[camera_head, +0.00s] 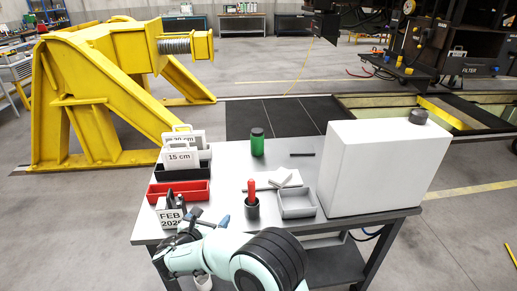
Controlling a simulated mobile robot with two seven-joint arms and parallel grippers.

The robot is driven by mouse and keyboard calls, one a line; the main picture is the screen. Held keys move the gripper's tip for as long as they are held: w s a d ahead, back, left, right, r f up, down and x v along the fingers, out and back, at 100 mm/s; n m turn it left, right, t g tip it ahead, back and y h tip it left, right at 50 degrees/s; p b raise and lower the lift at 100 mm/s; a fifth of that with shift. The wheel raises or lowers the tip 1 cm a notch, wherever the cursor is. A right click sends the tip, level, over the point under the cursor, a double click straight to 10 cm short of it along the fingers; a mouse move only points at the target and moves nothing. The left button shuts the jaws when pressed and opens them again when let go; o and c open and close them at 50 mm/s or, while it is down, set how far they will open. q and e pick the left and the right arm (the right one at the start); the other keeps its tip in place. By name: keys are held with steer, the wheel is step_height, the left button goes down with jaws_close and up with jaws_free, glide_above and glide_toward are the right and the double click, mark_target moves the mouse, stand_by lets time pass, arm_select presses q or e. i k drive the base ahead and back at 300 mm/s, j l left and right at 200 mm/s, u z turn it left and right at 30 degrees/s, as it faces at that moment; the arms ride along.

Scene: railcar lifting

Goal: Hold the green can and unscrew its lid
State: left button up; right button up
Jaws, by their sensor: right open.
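The green can (257,147) stands upright towards the back of the grey work table. Its dark lid (257,131) sits on top. My right gripper (209,219) is low over the front left of the table, open, with its fingers pointing away from me. It is well in front of the can and to its left, not touching it. Nothing shows between its fingers. My left gripper is not in view.
On the table (228,182) stand a red tray (180,193), a dark cup (252,211) with a red-handled tool, a grey tray (297,203), a date block (170,217) and a large white box (383,168). The can has clear space around it.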

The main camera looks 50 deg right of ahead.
mark_target(257, 143)
steer(key=i+l, duration=0.15)
steer(key=l, duration=0.2)
steer(key=i+l, duration=0.1)
steer(key=l, duration=0.3)
steer(key=i+l, duration=0.15)
steer(key=l, duration=0.2)
steer(key=i+l, duration=0.1)
steer(key=l, duration=0.25)
steer(key=i+l, duration=0.15)
steer(key=l, duration=0.25)
